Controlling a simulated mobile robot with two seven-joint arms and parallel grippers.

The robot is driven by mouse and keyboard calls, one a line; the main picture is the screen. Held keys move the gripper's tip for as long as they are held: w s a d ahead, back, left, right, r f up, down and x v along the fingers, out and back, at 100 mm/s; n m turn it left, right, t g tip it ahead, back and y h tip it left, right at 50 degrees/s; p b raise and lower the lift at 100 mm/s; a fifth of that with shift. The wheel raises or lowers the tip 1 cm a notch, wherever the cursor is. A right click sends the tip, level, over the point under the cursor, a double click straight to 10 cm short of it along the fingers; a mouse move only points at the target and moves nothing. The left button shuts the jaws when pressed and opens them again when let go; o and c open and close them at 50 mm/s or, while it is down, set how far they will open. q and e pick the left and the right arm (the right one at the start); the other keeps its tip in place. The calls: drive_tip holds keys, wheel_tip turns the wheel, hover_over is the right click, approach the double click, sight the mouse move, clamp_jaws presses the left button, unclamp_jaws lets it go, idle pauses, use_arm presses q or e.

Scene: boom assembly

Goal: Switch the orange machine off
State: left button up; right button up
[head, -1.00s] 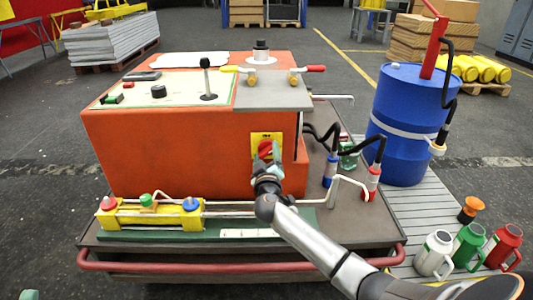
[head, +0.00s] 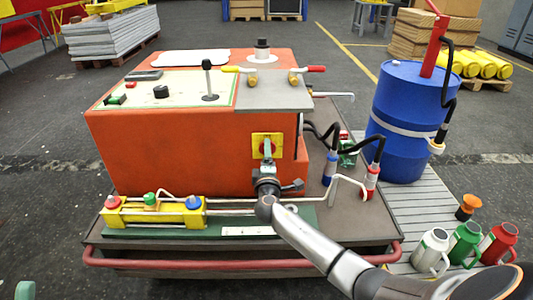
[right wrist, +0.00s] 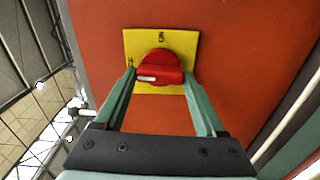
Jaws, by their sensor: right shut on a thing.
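The orange machine (head: 180,150) stands on a cart in the middle of the head view. Its front bears a yellow switch plate (head: 257,140) with a red rotary knob (head: 267,147). In the right wrist view the red knob (right wrist: 160,66) sits on the yellow plate (right wrist: 176,37), with a white mark on its left part. My right gripper (right wrist: 160,76) has its two green fingers on either side of the knob, shut on it. In the head view my right gripper (head: 267,168) covers the area just below the knob. A greenish tip of my left gripper (head: 28,295) shows at the bottom left edge.
A yellow block with coloured caps (head: 150,210) lies on the cart in front of the machine. Hoses and a bent white pipe (head: 345,180) are right of the switch. A blue drum (head: 405,115) and several jugs (head: 468,243) stand at the right.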

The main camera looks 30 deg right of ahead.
use_arm(q)
drive_tip(key=shift+r, duration=0.25)
use_arm(e)
drive_tip(key=shift+n, duration=0.5)
drive_tip(key=o, duration=1.3)
drive_tip(key=shift+s+a, duration=0.1)
use_arm(q)
drive_tip(key=r+p, duration=0.3)
drive_tip(key=shift+a+r+m, duration=0.15)
drive_tip(key=shift+a+m, duration=0.1)
drive_tip(key=shift+m, duration=0.05)
use_arm(e)
drive_tip(key=v, duration=1.2)
drive_tip(key=shift+s, duration=0.25)
